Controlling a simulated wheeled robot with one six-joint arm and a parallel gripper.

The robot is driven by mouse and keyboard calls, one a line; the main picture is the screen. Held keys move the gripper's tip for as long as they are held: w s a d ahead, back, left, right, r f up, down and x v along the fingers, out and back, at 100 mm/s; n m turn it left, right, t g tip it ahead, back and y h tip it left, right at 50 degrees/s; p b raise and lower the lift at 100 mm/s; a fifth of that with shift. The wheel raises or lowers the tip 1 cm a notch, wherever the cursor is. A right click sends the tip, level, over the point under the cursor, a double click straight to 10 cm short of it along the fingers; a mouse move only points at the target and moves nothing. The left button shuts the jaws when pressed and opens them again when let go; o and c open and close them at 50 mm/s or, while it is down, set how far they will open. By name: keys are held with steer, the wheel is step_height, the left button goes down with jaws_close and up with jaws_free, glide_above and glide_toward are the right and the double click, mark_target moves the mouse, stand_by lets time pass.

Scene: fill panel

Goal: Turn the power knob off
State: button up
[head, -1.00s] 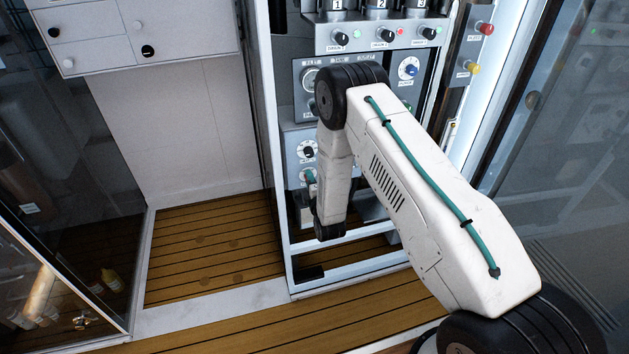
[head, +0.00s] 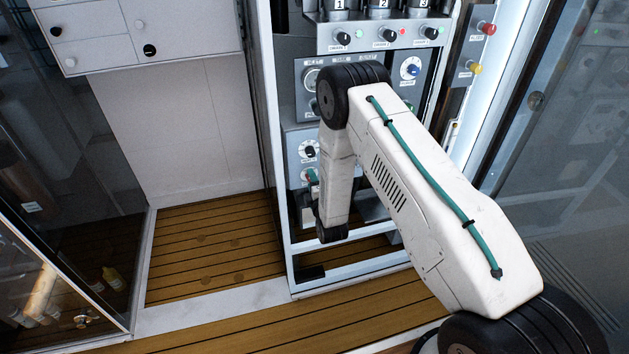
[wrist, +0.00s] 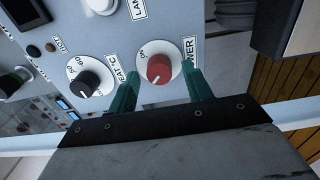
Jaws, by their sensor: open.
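The red power knob (wrist: 159,69) sits on a white round dial on the grey panel in the wrist view. Part of its label, ending in "WER", shows beside it. My gripper (wrist: 158,82) is open, with one green finger on each side of the red knob. Whether the fingers touch the knob cannot be told. In the head view my arm hides the red knob; a bit of a green finger (head: 311,175) shows by the lower panel.
A black heat knob (wrist: 88,83) is just left of the left finger in the wrist view. The panel frame (head: 350,272) stands on a wooden slatted floor (head: 215,245). A blue knob (head: 412,70) and several black knobs are higher on the panel.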

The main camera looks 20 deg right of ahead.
steer(key=s, duration=0.7)
stand_by(0.3)
steer(key=s+f+m+g, duration=0.4)
steer(key=f+g, duration=0.2)
steer(key=f, duration=0.3)
steer(key=s+d+r+m+g, duration=0.1)
steer(key=s+r+m+g, duration=0.2)
steer(key=s+r, duration=0.9)
steer(key=s+d+r+m+g, duration=0.2)
steer(key=s+r+m+g, duration=0.2)
steer(key=s+r, duration=0.9)
steer(key=s+d+r+m+g, duration=0.2)
steer(key=s+r+m, duration=0.5)
steer(key=r, duration=1.6)
steer(key=s+g, duration=0.1)
steer(key=s, duration=0.4)
steer(key=shift+s+r+g, duration=0.15)
steer(key=shift+r+g, duration=0.05)
steer(key=shift+g, duration=0.1)
